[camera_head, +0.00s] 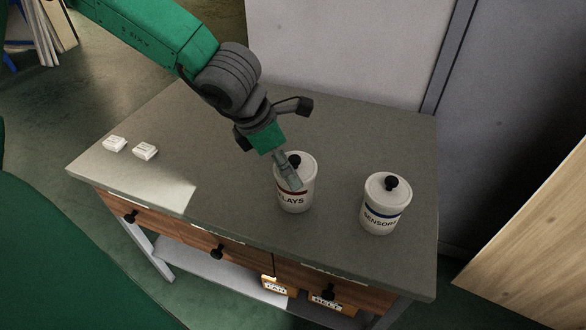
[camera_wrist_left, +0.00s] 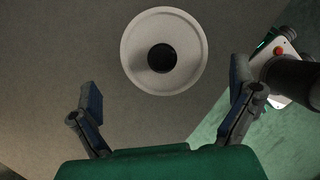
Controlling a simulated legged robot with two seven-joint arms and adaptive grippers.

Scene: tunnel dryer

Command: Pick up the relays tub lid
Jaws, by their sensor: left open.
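The relays tub (camera_head: 294,205) is a white pot with a dark red band and black lettering, standing upright on the grey tabletop. Its white round lid (camera_head: 307,166) is on top with a black knob (camera_head: 295,160). My left gripper (camera_head: 287,168) is over the lid, and its finger partly covers the lid and the lettering. In the left wrist view the lid (camera_wrist_left: 134,48) is seen from above, with its knob (camera_wrist_left: 162,58) near the middle. My left gripper (camera_wrist_left: 165,83) is open there, its fingers wide apart and empty. My right gripper is in neither view.
A matching sensors tub (camera_head: 380,220) with a blue band stands to the right on the table (camera_head: 230,200). Two small white blocks (camera_head: 115,144) (camera_head: 145,151) lie at the left. The tabletop between them and the relays tub is clear. A wall panel (camera_head: 350,45) stands behind.

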